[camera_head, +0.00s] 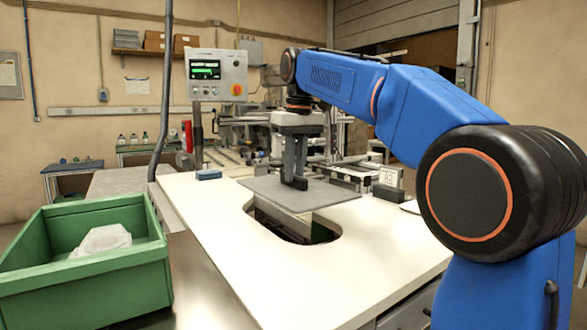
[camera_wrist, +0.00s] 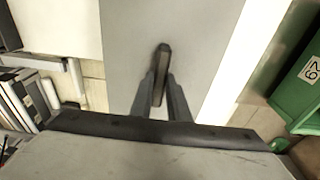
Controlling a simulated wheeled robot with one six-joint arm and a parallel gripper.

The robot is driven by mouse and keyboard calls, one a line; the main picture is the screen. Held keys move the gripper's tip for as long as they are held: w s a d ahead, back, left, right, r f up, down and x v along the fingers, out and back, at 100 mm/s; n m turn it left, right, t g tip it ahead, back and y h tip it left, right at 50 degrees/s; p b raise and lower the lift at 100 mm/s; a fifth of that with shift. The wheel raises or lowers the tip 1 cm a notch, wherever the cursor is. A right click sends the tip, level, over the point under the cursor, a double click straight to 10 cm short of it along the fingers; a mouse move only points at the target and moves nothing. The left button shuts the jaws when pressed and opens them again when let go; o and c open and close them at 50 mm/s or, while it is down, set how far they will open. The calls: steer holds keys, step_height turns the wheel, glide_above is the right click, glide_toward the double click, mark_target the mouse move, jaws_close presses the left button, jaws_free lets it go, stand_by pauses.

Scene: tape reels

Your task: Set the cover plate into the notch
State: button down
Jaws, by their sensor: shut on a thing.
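The cover plate (camera_head: 325,196) is a flat grey sheet with a dark upright handle (camera_wrist: 161,60) on it. My gripper (camera_head: 294,182) points down and is shut on that handle; in the wrist view the fingers (camera_wrist: 160,92) sit on either side of it. The notch (camera_head: 290,228) is a rounded cut-out in the white tabletop (camera_head: 220,235). The plate lies level across the far part of the notch, and the near, rounded part is open. I cannot tell whether the plate touches the tabletop or hangs just above it.
A green bin (camera_head: 85,279) with a pale translucent object (camera_head: 103,240) stands at the left. A small blue block (camera_head: 209,174) and a grey block with a label (camera_head: 389,185) sit near the tabletop's far edge. The near tabletop is clear.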

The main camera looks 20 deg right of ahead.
step_height(320, 180, down, 8)
stand_by(1.1)
steer(key=shift+f, duration=0.15)
steer(key=c, duration=1.6)
jaws_free()
steer(key=r, duration=0.5)
steer(key=s+r, duration=0.1)
steer(key=r, duration=0.5)
steer(key=s+r, duration=0.1)
steer(key=r, duration=0.5)
steer(key=shift+d+r, duration=0.15)
steer(key=shift+d, duration=0.25)
